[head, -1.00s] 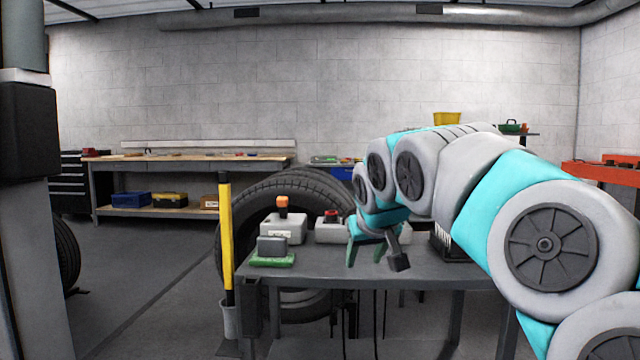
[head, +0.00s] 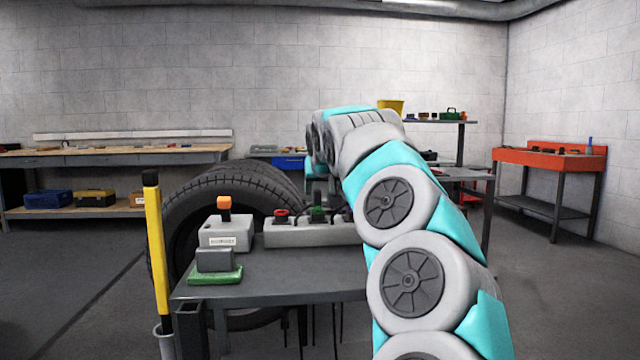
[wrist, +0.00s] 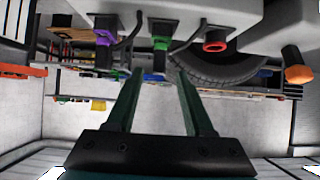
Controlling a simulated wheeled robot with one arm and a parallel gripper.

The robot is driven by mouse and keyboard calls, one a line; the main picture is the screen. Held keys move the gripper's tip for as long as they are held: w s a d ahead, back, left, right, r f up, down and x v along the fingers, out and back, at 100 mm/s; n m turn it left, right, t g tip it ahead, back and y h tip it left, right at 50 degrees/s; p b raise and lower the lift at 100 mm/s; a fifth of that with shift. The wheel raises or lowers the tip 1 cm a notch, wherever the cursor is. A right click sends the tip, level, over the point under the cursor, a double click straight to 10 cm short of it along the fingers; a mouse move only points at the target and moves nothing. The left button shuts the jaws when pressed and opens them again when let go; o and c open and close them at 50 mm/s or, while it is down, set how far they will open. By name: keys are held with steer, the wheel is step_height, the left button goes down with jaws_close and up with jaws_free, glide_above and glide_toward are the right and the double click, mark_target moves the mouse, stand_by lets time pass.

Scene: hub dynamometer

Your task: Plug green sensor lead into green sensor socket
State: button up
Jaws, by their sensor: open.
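My gripper (wrist: 160,74) is open, its two green fingers apart in the wrist view, with nothing clearly held between them. A green connector piece with a dark body (wrist: 160,45) lies just beyond the fingertips, roughly centred between them. In the head view this green piece (head: 318,214) stands on a long grey block on the table. I cannot tell which part is the green sensor lead and which is the socket. My arm hides most of the gripper in the head view.
Beside the green piece are a red piece (wrist: 215,46) and a purple one (wrist: 103,37), with black cables near. An orange-topped grey box (head: 230,232) and a dark block on a green pad (head: 229,274) stand on the table (head: 300,280). A yellow post (head: 157,255) is left.

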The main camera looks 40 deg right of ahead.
mark_target(318, 191)
steer(key=shift+p+x, duration=0.35)
steer(key=shift+x, duration=2.7)
jaws_close()
steer(key=shift+r+p, duration=0.45)
steer(key=shift+r, duration=0.25)
steer(key=shift+r+p, duration=1.45)
steer(key=shift+r, duration=0.6)
